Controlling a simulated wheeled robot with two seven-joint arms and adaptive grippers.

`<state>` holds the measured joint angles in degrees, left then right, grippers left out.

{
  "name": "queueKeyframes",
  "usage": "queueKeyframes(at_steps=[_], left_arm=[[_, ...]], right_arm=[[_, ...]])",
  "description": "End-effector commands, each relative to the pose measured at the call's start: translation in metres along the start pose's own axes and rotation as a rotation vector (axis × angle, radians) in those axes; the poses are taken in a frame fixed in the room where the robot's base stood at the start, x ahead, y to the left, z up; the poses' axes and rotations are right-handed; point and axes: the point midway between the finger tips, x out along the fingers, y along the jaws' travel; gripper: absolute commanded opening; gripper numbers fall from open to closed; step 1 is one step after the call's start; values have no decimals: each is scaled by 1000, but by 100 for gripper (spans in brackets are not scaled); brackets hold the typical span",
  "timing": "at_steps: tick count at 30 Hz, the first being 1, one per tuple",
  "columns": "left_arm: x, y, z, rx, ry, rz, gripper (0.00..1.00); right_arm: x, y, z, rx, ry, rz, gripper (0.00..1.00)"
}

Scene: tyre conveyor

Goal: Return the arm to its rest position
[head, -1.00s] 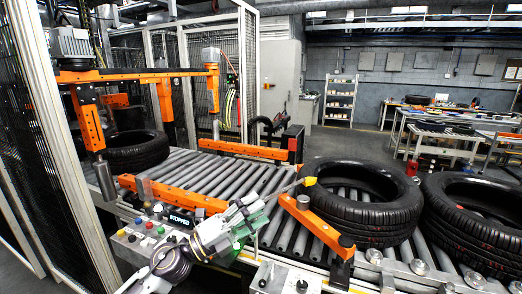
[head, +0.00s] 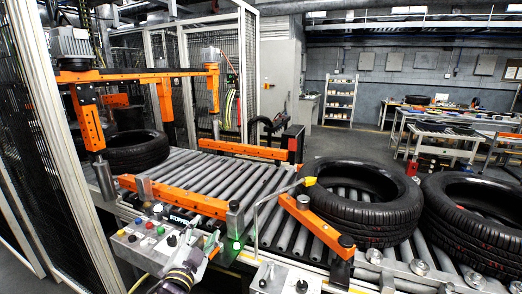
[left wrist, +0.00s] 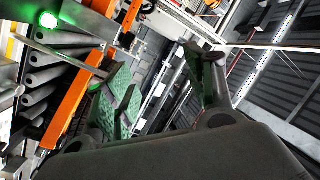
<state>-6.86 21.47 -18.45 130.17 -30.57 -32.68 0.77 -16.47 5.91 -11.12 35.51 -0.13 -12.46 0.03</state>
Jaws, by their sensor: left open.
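My left gripper (head: 207,240) is low in the head view, in front of the control panel (head: 150,236). It is empty, and its two green-padded fingers are spread apart in the left wrist view (left wrist: 165,88). A thin bent metal rod (head: 256,215) with a yellow tip stands to the right of the gripper, apart from it. A green light glows near the rod's foot, and it also shows in the left wrist view (left wrist: 48,19). My right gripper is not in view.
The roller conveyor (head: 235,178) lies behind the gripper, with orange guide bars (head: 175,196) along it. Tyres rest on it at the right (head: 365,215) and far left (head: 135,158). A mesh fence (head: 30,130) stands at the left.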

Motion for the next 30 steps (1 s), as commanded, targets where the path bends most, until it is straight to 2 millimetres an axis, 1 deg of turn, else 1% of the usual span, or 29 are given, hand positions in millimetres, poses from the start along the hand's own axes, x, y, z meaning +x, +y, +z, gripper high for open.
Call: queueKeyframes(at_steps=[1,3,8,11,15,20,24,27,30], left_arm=[[-6,4,14,-36,-57,13,55],[-14,11,32,-81,-135,33,55],[-38,28,73,-178,-313,85,55],[-56,41,97,-237,-424,122,55],[-87,61,126,-313,-579,183,55],[-129,84,153,-393,-754,260,55],[-168,104,170,-457,-900,333,55],[-191,114,177,-490,-978,375,55],[-210,122,181,-513,-1039,410,55]], right_arm=[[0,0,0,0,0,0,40],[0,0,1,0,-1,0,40],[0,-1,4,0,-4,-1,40],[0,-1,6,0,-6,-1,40],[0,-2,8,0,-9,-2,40],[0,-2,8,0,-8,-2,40],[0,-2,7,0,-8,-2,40],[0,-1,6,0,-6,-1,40],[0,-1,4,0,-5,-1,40]])
